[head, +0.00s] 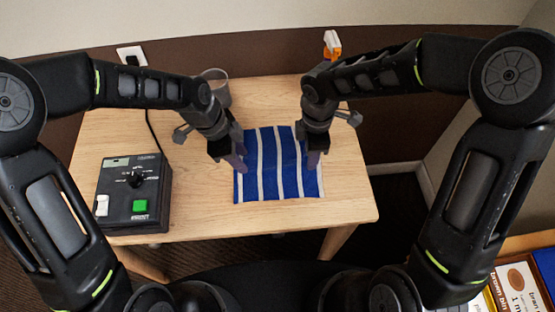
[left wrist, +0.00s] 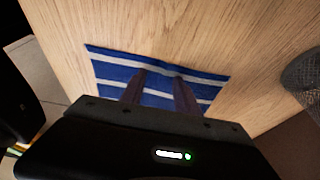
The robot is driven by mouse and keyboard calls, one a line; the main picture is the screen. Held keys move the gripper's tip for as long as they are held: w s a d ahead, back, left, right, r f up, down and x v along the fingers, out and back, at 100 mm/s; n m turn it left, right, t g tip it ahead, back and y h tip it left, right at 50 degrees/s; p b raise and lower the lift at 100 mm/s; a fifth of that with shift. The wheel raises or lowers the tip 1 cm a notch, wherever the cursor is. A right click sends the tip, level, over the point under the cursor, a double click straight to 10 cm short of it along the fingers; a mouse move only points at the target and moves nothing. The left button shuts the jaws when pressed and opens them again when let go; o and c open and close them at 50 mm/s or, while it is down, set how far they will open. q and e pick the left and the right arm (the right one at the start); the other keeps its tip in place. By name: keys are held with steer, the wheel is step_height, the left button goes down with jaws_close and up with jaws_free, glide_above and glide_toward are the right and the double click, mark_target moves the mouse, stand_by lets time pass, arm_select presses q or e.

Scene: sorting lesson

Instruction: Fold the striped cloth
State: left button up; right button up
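The striped cloth (head: 270,180), blue with white stripes, lies spread out on the wooden table. In the left wrist view the cloth (left wrist: 115,72) shows beyond and between the fingers. My left gripper (head: 238,164) points down over the cloth's left side. In the left wrist view its two fingers (left wrist: 160,88) stand apart, with no cloth seen pinched between them. My right gripper (head: 314,160) points down at the cloth's right side. Its fingers overlap in the head view, so I cannot tell their gap. Whether either gripper touches the cloth is unclear.
A black control box (head: 134,192) with a dial and a green button stands on the table's left, its cable running back. A grey cup (head: 217,87) stands at the back, behind my left arm. The table (head: 330,208) is bare in front of the cloth.

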arm_select(q)
jaws_close()
arm_select(e)
jaws_close()
stand_by(0.8)
steer(key=shift+r, duration=0.1)
